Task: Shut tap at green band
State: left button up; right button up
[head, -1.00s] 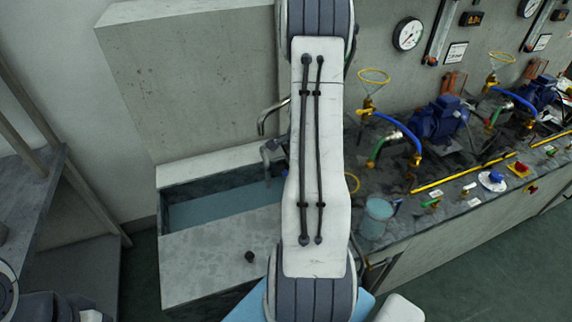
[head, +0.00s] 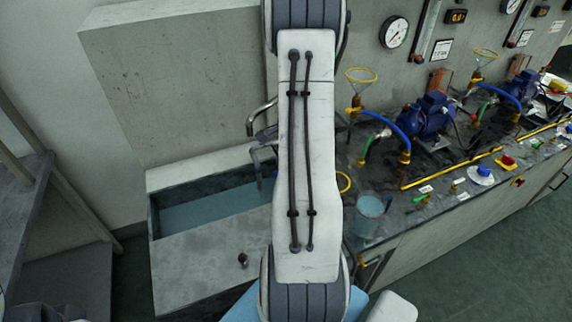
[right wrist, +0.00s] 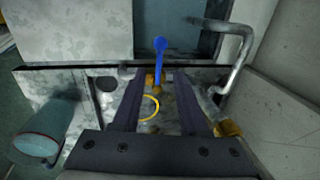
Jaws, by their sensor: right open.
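In the right wrist view my right gripper (right wrist: 160,80) is open, its two dark fingers reaching forward. A blue lever handle (right wrist: 160,55) on a brass fitting (right wrist: 157,88) shows between and just beyond the fingers; I cannot tell whether they touch it. A yellow ring (right wrist: 150,108) lies between the fingers, nearer the palm. No green band shows there. In the head view my right arm covers the middle and hides that fitting. A green piece of hose (head: 366,150) and a small green-handled part (head: 421,198) are on the bench right of the arm. My left gripper is not in view.
A curved metal spout (right wrist: 240,55) stands right of the gripper, above the sink (head: 200,213). A clear beaker (head: 368,215) is on the bench edge.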

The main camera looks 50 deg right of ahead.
notch_tip(320, 180, up, 7)
jog(key=s, duration=0.1)
jog(key=shift+a, duration=0.35)
jog(key=shift+s, duration=0.1)
